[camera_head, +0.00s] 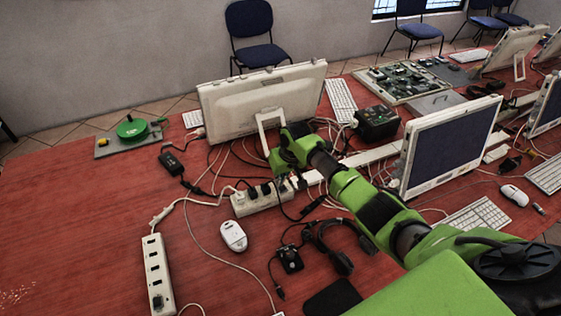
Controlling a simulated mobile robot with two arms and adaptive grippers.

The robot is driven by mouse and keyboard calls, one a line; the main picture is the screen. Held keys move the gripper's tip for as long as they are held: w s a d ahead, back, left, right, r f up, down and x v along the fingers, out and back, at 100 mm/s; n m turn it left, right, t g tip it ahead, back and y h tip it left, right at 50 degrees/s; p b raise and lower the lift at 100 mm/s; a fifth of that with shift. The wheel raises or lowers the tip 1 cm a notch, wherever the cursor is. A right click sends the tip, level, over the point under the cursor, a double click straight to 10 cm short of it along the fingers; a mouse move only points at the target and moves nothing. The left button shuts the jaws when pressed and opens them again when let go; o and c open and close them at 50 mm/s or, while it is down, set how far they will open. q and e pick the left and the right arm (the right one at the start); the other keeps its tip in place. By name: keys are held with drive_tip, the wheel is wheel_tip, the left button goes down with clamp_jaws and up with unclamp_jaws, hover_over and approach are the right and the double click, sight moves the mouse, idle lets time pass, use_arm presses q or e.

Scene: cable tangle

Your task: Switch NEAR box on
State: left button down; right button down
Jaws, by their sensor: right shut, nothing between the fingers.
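A long white power strip (154,262) lies at the lower left, with several dark sockets along its top and a small dark part at its near end. It is the nearer of two socket boxes. The farther white socket box (240,207) lies near the middle, with several dark plugs in it. My right arm reaches in from the lower right, and my right gripper (283,166) is shut and empty, just above the far end of the farther box. The fingers are small and partly hidden, so I cannot tell whether they touch anything. My left gripper is out of view.
A white monitor (240,102) stands behind the arm; another monitor (450,145) stands at the right. A white mouse (233,236), a headset (335,250) and many tangled cables lie around the boxes. The red table (70,215) is clear at the left.

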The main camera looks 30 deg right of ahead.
use_arm(q)
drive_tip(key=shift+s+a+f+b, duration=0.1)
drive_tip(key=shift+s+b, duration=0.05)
drive_tip(key=shift+b, duration=0.6)
use_arm(e)
drive_tip(key=v, duration=1.1)
drive_tip(key=shift+a+r, duration=0.25)
drive_tip(key=shift+a, duration=0.45)
drive_tip(key=shift+w, duration=0.1)
